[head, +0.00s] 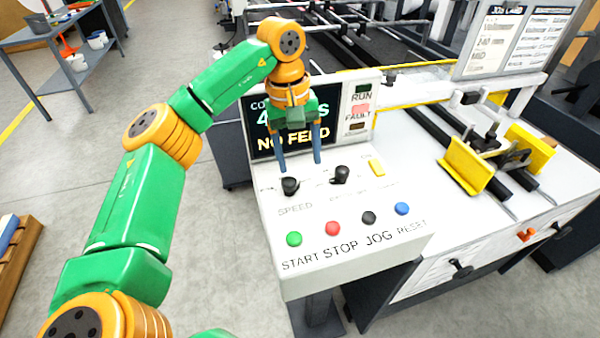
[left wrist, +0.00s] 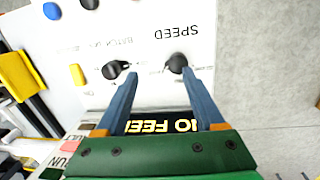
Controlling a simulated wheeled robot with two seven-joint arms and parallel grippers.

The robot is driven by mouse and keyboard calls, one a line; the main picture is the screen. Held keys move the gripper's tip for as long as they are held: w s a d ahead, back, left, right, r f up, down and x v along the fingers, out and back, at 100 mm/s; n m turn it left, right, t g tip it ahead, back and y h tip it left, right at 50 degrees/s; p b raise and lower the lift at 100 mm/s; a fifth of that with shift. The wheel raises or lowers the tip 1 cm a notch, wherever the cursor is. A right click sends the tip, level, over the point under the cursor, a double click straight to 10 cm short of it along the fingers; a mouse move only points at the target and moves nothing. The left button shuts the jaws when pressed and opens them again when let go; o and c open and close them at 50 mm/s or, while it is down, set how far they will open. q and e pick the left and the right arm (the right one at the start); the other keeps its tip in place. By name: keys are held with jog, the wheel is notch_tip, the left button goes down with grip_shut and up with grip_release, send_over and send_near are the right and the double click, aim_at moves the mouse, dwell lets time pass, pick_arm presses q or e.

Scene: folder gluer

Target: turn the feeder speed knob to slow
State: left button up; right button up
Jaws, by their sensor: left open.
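The black speed knob (head: 290,186) sits on the sloped white control panel (head: 277,210), above the printed word SPEED. My left gripper (head: 300,164) is open and empty, with its two blue fingers pointing down at the panel just behind the knobs. In the left wrist view the speed knob (left wrist: 177,62) shows near the tip of the right-hand finger of my left gripper (left wrist: 170,72). I cannot tell whether they touch. The small marks around the knob are too blurred to read. My right gripper is not in view.
A second black knob (head: 340,174) and a yellow switch (head: 377,167) sit to the right. Green (head: 294,239), red (head: 333,228), black (head: 368,218) and blue (head: 402,208) buttons line the front. A display (head: 280,141) reading NO FEED stands behind the gripper.

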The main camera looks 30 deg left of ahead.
aim_at(288, 181)
pick_arm(q)
jog(key=shift+s+a+y, duration=0.5)
jog(key=shift+s+a, duration=0.4)
jog(key=shift+a, duration=0.25)
jog(key=f, duration=0.4)
jog(key=f+p, duration=0.1)
jog(key=shift+w+d+f, duration=0.2)
jog(key=shift+d+f, duration=0.05)
jog(key=shift+f, duration=0.15)
jog(key=shift+s+d+r, duration=0.1)
jog(key=c, duration=0.4)
grip_shut()
